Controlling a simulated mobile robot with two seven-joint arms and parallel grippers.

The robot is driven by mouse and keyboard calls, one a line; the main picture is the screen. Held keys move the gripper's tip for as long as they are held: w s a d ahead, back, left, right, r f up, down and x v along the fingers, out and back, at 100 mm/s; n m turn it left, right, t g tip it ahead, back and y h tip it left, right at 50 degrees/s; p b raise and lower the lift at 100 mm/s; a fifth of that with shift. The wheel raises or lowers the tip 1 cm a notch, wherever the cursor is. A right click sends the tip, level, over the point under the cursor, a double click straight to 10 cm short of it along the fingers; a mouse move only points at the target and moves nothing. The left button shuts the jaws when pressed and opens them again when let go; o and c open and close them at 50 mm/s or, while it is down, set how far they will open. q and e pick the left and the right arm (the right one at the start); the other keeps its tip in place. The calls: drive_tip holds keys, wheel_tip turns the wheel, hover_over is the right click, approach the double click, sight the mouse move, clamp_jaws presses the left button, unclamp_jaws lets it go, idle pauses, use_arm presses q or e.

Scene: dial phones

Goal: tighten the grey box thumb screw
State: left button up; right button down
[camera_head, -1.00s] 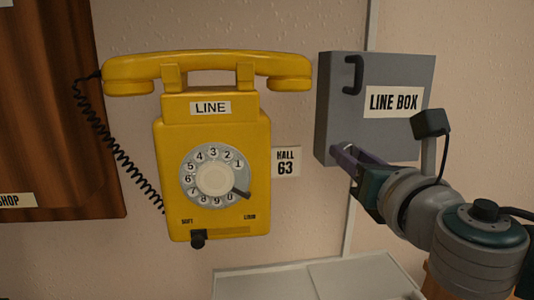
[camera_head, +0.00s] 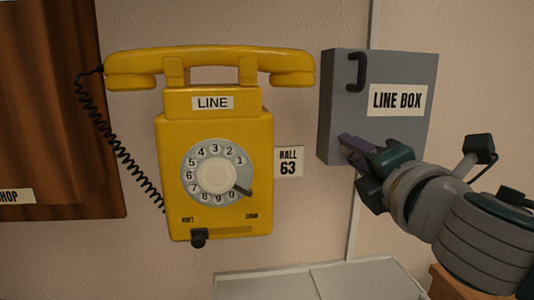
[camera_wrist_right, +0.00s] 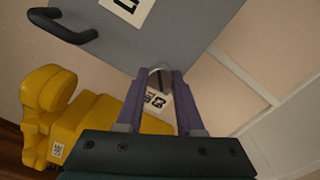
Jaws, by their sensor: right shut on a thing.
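The grey line box (camera_head: 405,135) hangs on the wall to the right of the yellow phone. Its thumb screw (camera_wrist_right: 160,77) shows in the right wrist view as a small pale rounded piece with a dark slot, between my fingertips. My right gripper (camera_head: 349,144) is at the lower left of the box's front and is shut on the screw. Its two purple fingers also show in the right wrist view (camera_wrist_right: 158,84). The fingers hide the screw in the head view. My left gripper is not in view.
The yellow dial phone (camera_head: 215,130) with its handset (camera_head: 210,64) hangs left of the box. A HALL 63 label (camera_head: 288,162) is between them. A black handle (camera_head: 356,72) juts from the box's upper left. A pale ledge (camera_head: 320,280) lies below.

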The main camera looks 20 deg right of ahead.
drive_tip(key=shift+d+r+m+p, duration=0.1)
drive_tip(key=shift+m+p, duration=1.2)
drive_tip(key=shift+m, duration=4.9)
drive_tip(key=shift+r+m+p, duration=0.1)
drive_tip(key=shift+m+p, duration=1.2)
drive_tip(key=shift+m, duration=4.9)
drive_tip(key=shift+f, duration=0.1)
drive_tip(key=c, duration=0.5)
unclamp_jaws()
drive_tip(key=shift+c, duration=0.2)
drive_tip(key=shift+s, duration=0.1)
drive_tip(key=v, duration=0.9)
drive_tip(key=shift+s, duration=0.4)
